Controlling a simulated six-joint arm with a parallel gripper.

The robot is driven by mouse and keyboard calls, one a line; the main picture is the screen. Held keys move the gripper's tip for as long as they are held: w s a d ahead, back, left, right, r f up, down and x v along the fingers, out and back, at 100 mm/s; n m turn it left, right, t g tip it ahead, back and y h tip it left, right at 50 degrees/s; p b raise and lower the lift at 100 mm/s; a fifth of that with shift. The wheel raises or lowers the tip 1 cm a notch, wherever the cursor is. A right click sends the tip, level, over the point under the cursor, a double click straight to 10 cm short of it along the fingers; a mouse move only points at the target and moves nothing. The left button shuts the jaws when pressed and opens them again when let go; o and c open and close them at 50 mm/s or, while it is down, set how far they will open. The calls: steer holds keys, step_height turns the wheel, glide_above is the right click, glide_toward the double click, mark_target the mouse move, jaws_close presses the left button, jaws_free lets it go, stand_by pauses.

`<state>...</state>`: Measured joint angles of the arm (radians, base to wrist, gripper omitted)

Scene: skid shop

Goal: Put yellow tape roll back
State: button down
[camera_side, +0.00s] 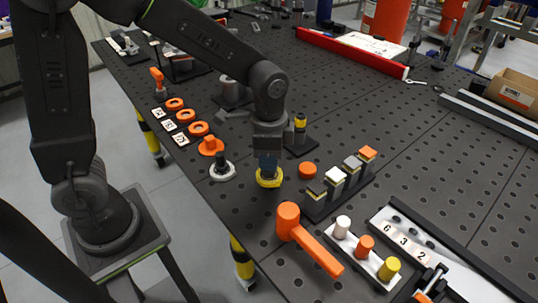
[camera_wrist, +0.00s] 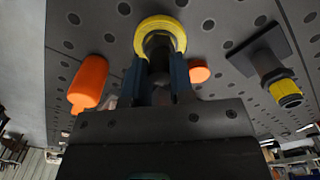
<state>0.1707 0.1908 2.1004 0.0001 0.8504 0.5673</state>
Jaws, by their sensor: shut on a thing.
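The yellow tape roll (camera_side: 270,180) is a ring around a dark middle piece, near the left edge of the black perforated bench in the side view. It also shows at the top of the wrist view (camera_wrist: 160,25). My gripper (camera_side: 268,165) points down right above the roll. In the wrist view, the blue fingers of my gripper (camera_wrist: 158,80) are shut on the dark piece at the roll's centre. I cannot tell whether the roll touches the bench. A white ring with a dark post (camera_side: 222,168) stands just left of it.
An orange disc (camera_side: 308,170) and a row of small blocks (camera_side: 335,182) lie to the right. An orange mallet (camera_side: 310,240) lies in front. Orange rings (camera_side: 186,115) line the left edge. A black-and-yellow cylinder (camera_side: 300,122) stands behind.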

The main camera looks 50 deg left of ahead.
steer(key=shift+f, duration=1.45)
stand_by(0.5)
steer(key=c, duration=0.9)
jaws_free()
steer(key=shift+o, duration=0.5)
steer(key=shift+o, duration=0.7)
steer(key=shift+r, duration=0.15)
steer(key=shift+r, duration=3.4)
